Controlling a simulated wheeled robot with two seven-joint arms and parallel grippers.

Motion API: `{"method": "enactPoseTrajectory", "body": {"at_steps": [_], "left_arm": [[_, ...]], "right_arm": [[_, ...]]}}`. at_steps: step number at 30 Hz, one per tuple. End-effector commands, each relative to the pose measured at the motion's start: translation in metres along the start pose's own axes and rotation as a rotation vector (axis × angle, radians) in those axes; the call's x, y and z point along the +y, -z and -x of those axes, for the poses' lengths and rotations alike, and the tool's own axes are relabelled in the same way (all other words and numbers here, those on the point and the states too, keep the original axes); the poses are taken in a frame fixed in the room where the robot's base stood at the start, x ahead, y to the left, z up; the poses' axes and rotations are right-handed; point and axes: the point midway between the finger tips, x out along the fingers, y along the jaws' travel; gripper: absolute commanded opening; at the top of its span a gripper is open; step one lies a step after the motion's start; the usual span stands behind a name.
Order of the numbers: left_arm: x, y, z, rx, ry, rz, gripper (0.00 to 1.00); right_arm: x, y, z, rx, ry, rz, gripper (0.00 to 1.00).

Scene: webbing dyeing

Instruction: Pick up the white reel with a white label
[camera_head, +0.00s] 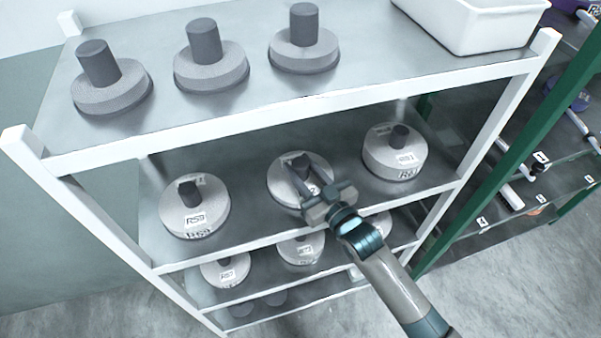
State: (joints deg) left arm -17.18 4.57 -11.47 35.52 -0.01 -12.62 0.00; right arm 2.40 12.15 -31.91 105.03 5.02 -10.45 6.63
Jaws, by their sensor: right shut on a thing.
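Three white reels with white labels stand on the middle shelf of a white-framed rack. My right gripper (312,187) is at the middle reel (284,178) and shut on its dark central post. The gripper and wrist hide part of this reel and its label. The left reel (194,214) has a label reading like R59. The right reel (394,158) also has a label and a dark post. The middle reel appears to be at shelf level; I cannot tell whether it touches the shelf. My left gripper is not in view.
The top shelf (185,122) holds three grey reels with dark posts and a white bin (470,28). More labelled reels stand on the shelf below, such as one (225,271) at left. A green-framed rack (520,145) stands close at right. White rails edge the shelves.

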Motion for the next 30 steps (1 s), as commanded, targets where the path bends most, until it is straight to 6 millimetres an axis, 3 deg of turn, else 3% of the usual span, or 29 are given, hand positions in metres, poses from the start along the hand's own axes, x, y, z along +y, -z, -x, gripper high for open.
{"method": "enactPoseTrajectory", "body": {"at_steps": [8,14,30], "left_arm": [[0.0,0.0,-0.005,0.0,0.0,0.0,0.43],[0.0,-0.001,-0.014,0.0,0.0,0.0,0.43],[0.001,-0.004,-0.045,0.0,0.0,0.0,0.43]], "right_arm": [[0.0,0.012,-0.001,0.005,0.0,0.0,0.0],[0.001,0.039,-0.001,0.008,0.0,0.001,0.0],[0.096,0.097,0.007,0.004,-0.001,0.006,0.0]]}}
